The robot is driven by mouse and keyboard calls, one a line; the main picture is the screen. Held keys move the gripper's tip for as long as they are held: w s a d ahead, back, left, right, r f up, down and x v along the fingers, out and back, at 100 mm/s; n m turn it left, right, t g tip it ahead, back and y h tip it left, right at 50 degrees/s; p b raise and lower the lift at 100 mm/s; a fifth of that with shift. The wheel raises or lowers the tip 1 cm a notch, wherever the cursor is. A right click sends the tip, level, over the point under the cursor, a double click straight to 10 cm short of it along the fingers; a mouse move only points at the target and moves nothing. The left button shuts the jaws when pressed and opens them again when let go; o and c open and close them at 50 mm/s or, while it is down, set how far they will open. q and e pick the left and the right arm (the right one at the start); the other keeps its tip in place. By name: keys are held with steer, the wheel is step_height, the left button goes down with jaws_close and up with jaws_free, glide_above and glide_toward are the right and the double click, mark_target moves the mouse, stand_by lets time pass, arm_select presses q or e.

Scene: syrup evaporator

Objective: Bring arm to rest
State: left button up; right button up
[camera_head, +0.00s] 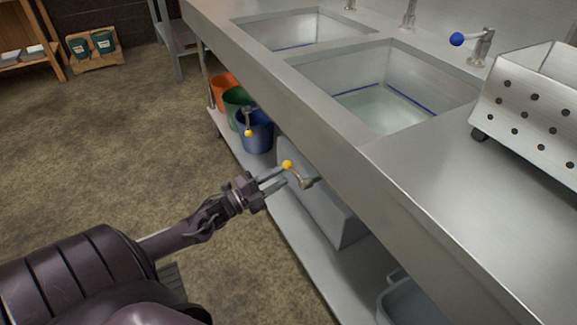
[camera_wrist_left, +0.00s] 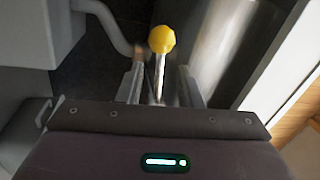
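My left gripper (camera_head: 280,175) reaches in from the left, below the front edge of the sink counter. Its fingertips are beside a drain valve lever with a yellow knob (camera_head: 287,165). In the left wrist view the yellow knob (camera_wrist_left: 162,39) sits on a thin stem between the two fingers, with a gap on each side. The gripper looks open and empty there; whether a finger touches the lever I cannot tell. A second yellow-knobbed lever (camera_head: 248,132) hangs farther back. My right gripper is not in view.
The steel counter (camera_head: 415,190) with two sinks runs along the right, above a lower shelf (camera_head: 305,250). Orange, green and blue buckets (camera_head: 258,138) stand on that shelf. A blue-knobbed tap (camera_head: 457,39) stands behind the near sink. The floor (camera_head: 120,150) at left is clear.

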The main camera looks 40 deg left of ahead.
arm_select(q)
steer(key=shift+s+a, duration=0.15)
steer(key=shift+s, duration=0.3)
steer(key=shift+f, duration=0.1)
